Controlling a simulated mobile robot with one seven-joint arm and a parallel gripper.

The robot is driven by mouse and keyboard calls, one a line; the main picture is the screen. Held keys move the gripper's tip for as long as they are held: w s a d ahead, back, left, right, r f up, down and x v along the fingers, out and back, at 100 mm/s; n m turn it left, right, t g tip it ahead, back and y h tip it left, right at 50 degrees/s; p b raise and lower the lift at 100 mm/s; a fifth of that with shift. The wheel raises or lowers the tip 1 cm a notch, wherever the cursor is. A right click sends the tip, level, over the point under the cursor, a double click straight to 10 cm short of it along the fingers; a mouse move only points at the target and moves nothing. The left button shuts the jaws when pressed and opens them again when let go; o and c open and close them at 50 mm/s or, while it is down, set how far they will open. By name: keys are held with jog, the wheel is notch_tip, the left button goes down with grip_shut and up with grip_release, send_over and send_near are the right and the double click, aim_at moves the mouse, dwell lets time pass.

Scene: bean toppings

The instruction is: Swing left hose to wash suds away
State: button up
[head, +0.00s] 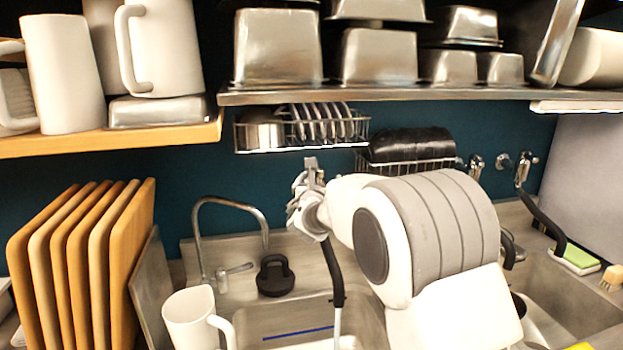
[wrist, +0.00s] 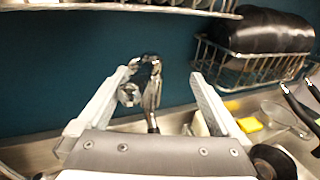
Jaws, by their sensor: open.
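The left hose (head: 333,272) is black and hangs into the left sink. A thin pale streak, which looks like water, runs down from its nozzle. Its chrome wall fitting (wrist: 148,82) shows in the wrist view between the fingers. My gripper (head: 308,178) is at the hose's top by the back wall, and its spread fingers show in the wrist view (wrist: 161,76). It is open; I cannot tell if a finger touches the fitting. The left sink (head: 262,318) is partly hidden by my arm. I cannot make out suds clearly.
A white mug (head: 190,320) and a curved faucet (head: 228,200) stand left of the hose. A black kettlebell-shaped object (head: 275,276) sits behind the sink. A wire rack (head: 300,130) and metal shelf (head: 400,96) hang above. A second hose (head: 541,215) is at right.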

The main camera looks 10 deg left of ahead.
jog(key=shift+d, duration=0.55)
jog(key=shift+d+b, duration=0.1)
jog(key=shift+b, duration=0.25)
jog(key=s+d+b, duration=0.3)
jog(key=s+b, duration=0.3)
jog(key=s, duration=0.2)
jog(key=shift+d+r, duration=0.25)
jog(key=shift+d, duration=0.05)
